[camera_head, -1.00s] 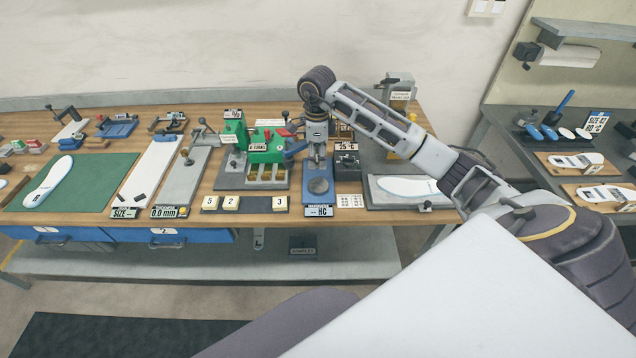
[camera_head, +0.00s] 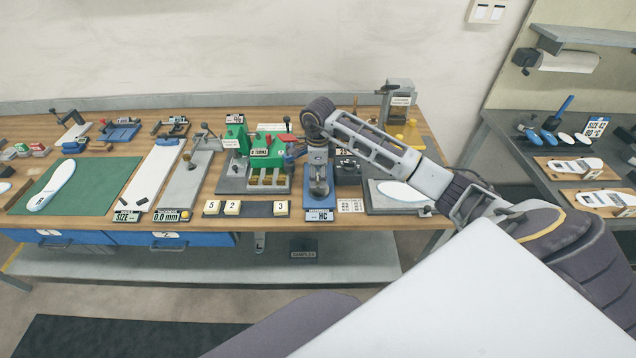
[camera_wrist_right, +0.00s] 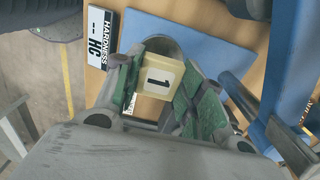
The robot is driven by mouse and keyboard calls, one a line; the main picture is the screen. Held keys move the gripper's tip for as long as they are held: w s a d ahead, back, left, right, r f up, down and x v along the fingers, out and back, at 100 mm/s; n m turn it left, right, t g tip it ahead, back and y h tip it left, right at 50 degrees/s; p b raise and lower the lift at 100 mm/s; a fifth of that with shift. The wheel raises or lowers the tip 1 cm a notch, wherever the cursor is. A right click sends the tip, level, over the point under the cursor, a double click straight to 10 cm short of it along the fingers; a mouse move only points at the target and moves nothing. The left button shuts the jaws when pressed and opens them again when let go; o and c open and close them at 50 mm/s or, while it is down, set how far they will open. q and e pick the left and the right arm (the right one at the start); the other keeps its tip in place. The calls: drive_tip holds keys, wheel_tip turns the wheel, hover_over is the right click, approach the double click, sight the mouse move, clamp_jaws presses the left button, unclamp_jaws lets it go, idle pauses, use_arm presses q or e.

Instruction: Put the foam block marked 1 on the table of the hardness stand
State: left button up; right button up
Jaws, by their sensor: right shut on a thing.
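My right gripper (camera_head: 318,184) is over the round table of the hardness stand (camera_head: 318,203), which has a blue base and an HC display (camera_head: 319,216). In the right wrist view, the green-padded fingers (camera_wrist_right: 160,88) are shut on the cream foam block marked 1 (camera_wrist_right: 157,79). The block is over the round grey table (camera_wrist_right: 166,45) on the blue base (camera_wrist_right: 215,45). I cannot tell whether the block touches the table; the gripper hides most of it in the head view. My left gripper is not in view.
A dark rack (camera_head: 257,209) with blocks 5, 2 and 3 lies left of the stand. A green machine (camera_head: 265,148) stands behind left. A plate with a white insole (camera_head: 400,193) lies to the right. A blue part of the stand (camera_wrist_right: 290,70) is close to the gripper's right.

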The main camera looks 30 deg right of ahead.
sight(318, 177)
drive_tip(key=shift+f+p, duration=0.3)
drive_tip(key=shift+f, duration=1.5)
drive_tip(key=shift+f, duration=0.15)
drive_tip(key=o, duration=0.7)
drive_tip(key=shift+r+b, duration=1.1)
drive_tip(key=shift+r, duration=5.05)
